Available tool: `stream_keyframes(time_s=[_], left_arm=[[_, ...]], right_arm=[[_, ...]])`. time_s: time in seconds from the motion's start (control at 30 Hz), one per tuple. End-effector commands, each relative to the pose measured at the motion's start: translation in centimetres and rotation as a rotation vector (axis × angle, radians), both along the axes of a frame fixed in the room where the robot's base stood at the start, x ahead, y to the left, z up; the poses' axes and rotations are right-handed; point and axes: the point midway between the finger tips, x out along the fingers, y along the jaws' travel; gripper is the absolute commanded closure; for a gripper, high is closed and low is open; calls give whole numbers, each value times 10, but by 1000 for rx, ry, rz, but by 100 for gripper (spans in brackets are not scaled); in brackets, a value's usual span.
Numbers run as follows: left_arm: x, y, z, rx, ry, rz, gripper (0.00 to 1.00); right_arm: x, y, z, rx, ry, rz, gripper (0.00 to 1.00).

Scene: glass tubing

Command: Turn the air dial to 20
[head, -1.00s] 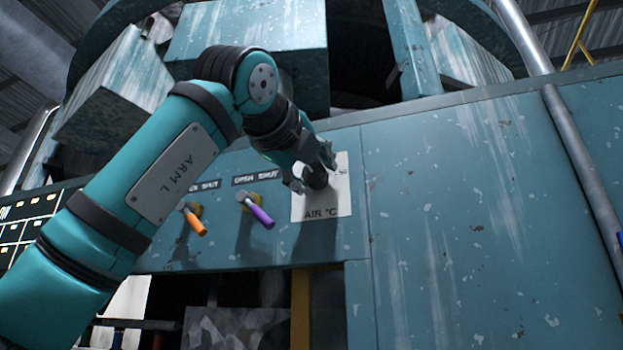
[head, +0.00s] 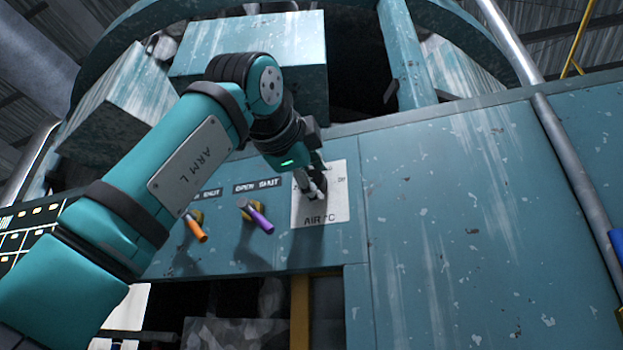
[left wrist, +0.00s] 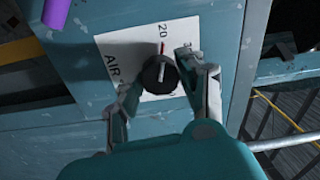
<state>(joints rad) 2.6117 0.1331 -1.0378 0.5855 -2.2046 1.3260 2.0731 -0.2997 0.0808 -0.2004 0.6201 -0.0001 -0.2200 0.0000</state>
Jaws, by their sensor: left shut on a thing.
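The air dial is a round black knob (left wrist: 160,75) on a white plate (head: 338,208) marked "AIR °C". In the left wrist view the plate shows the number 20 with a red mark below it. A pale line on the knob points roughly toward that red mark. My left gripper (head: 311,186) is at the dial, and its fingers (left wrist: 158,82) are closed on the knob from both sides. In the head view the fingers partly hide the knob and the scale. My right gripper is not in view.
A purple-handled lever (head: 258,217) and an orange-handled lever (head: 196,228) stick out of the panel left of the dial, below "OPEN SHUT" labels. The teal panel (head: 450,200) right of the dial is flat and clear. A pipe (head: 560,140) runs down farther right.

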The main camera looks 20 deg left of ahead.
Motion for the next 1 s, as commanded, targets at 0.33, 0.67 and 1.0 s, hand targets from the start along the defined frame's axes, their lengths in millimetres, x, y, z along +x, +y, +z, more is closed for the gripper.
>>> stream_keyframes(time_s=[0.33, 0.67, 1.0], left_arm=[[0, 0, 0, -47, 1, 1, 93], [0, 0, 0, -46, 2, 1, 56], [0, 0, 0, -45, 2, 1, 37]], right_arm=[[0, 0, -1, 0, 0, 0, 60], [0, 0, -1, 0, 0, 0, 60], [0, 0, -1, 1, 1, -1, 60]])
